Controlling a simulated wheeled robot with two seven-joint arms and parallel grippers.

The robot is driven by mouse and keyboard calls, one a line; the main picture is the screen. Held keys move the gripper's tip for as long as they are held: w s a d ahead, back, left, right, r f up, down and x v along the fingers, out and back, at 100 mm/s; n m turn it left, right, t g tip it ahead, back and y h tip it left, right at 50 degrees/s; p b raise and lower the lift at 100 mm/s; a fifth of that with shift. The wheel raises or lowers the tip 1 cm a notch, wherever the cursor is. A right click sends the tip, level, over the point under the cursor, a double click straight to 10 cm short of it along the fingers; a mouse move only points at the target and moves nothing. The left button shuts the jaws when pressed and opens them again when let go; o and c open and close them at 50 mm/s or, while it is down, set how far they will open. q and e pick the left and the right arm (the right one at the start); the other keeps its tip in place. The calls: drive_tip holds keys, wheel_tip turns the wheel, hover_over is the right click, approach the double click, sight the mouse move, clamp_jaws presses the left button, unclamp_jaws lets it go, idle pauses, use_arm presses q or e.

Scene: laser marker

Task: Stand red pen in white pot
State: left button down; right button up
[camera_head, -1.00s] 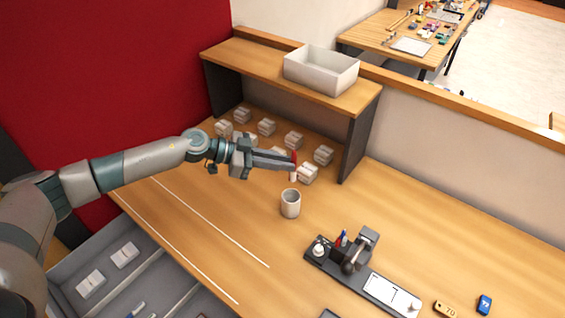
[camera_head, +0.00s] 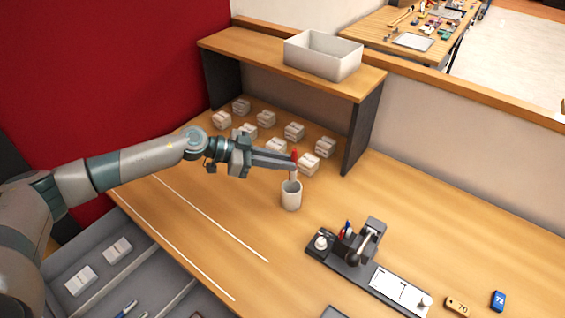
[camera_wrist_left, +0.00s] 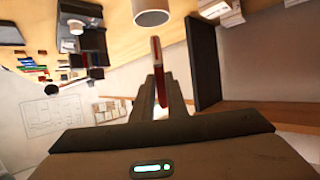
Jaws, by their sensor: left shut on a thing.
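My left gripper (camera_head: 291,163) is shut on the red pen (camera_head: 295,155) and holds it upright, red end up and pale end down. The white pot (camera_head: 291,198) stands on the bench right below the pen. In the head view the pen's lower end meets the pot's rim; I cannot tell whether it is inside the mouth. In the left wrist view the pen (camera_wrist_left: 157,62) sticks out from between the fingers (camera_wrist_left: 159,88), and its pale end is near the pot (camera_wrist_left: 151,17). My right gripper is not in view.
Several small white boxes (camera_head: 294,131) stand under the wooden shelf (camera_head: 250,58), behind the pot. A white bin (camera_head: 322,66) is on the shelf. A dark marking device (camera_head: 362,250) stands to the pot's right. The bench left of the pot is clear.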

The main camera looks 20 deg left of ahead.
use_arm(q)
drive_tip(key=shift+f+b, duration=0.5)
drive_tip(key=shift+f, duration=0.2)
drive_tip(key=shift+f+b, duration=0.4)
drive_tip(key=shift+f, duration=2.5)
drive_tip(key=c, duration=1.7)
unclamp_jaws()
drive_tip(key=shift+o, duration=0.2)
drive_tip(key=shift+a, duration=0.15)
